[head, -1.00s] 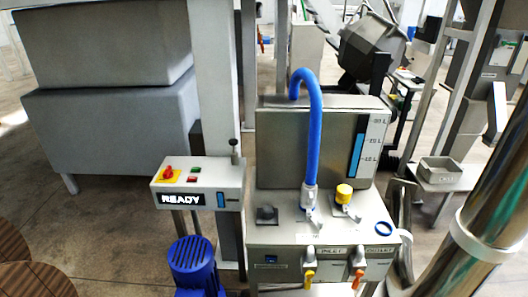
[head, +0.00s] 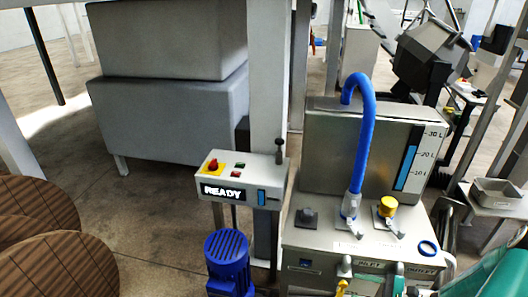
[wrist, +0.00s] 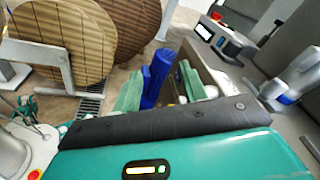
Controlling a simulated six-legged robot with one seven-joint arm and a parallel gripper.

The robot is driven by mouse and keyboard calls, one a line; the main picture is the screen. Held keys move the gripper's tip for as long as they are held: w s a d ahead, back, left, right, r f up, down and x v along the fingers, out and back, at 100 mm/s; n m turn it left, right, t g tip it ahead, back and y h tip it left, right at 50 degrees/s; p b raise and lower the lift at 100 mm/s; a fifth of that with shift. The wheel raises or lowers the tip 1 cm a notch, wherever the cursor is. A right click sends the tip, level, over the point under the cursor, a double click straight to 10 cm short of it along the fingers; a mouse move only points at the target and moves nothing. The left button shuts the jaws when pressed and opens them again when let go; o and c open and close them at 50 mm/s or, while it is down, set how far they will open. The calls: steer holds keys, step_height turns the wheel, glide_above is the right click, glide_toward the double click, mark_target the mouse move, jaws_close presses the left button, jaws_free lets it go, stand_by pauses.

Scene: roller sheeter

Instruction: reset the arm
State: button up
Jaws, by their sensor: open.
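My gripper (wrist: 160,88) shows in the wrist view with its two green fingers apart, and I see nothing held between them. The blue motor (wrist: 158,78) shows beyond the gap between the fingers; I cannot tell how far off it is. In the head view a teal part of my arm shows at the lower right edge. A small green piece stands in front of the outlet valve at the bottom; I cannot tell whether it is a fingertip.
The steel tank (head: 345,150) with a blue hose (head: 364,135) stands at right centre. The READY control box (head: 240,182) stands left of it, above the blue motor (head: 228,262). A grey bin (head: 497,192) is at right.

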steer(key=s+a+r+n+h, duration=0.3)
steer(key=a+r+n+h, duration=0.2)
steer(key=r, duration=0.4)
steer(key=s+a+r+n+g+h, duration=0.1)
steer(key=s+a+r+n+h, duration=0.2)
steer(key=r, duration=0.7)
steer(key=s+a+r+n+g+h, duration=0.1)
steer(key=s+a+r+n+h, duration=0.3)
steer(key=a+r+n+h, duration=0.3)
steer(key=shift+a+r+n, duration=0.45)
steer(key=shift+r+n, duration=0.45)
steer(key=shift+r, duration=0.8)
